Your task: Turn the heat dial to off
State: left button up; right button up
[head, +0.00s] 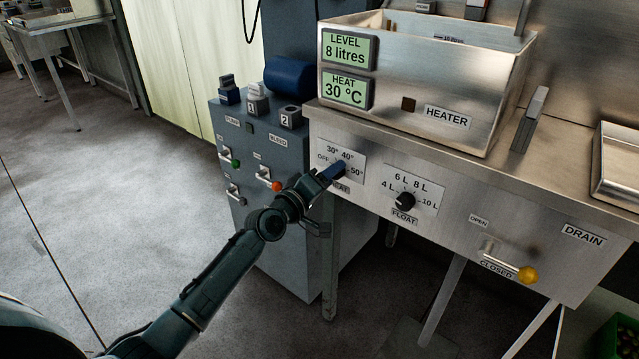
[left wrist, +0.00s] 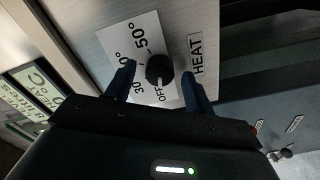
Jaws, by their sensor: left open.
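The heat dial (left wrist: 160,69) is a round black knob on a white scale plate marked OFF, 30°, 40° and 50°. A pale mark on its rim seems to face the OFF label, but it is small. My left gripper (left wrist: 160,75) is open, with one finger on each side of the dial; I cannot tell whether they touch it. In the head view my left gripper (head: 335,174) is at the panel and hides the dial. The plate (head: 347,153) shows above it. My right gripper is in neither view.
The heat display (head: 345,91) reads 30 °C and the level display (head: 346,50) 8 litres. The float dial (head: 404,202) is right of the heat plate. A drain lever with a yellow knob (head: 527,274) is farther right. A grey switch cabinet (head: 262,225) stands left.

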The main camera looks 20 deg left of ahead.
pick_arm(q)
jog(key=p+v, duration=0.1)
jog(key=v, duration=1.2)
jog(key=shift+p, duration=0.4)
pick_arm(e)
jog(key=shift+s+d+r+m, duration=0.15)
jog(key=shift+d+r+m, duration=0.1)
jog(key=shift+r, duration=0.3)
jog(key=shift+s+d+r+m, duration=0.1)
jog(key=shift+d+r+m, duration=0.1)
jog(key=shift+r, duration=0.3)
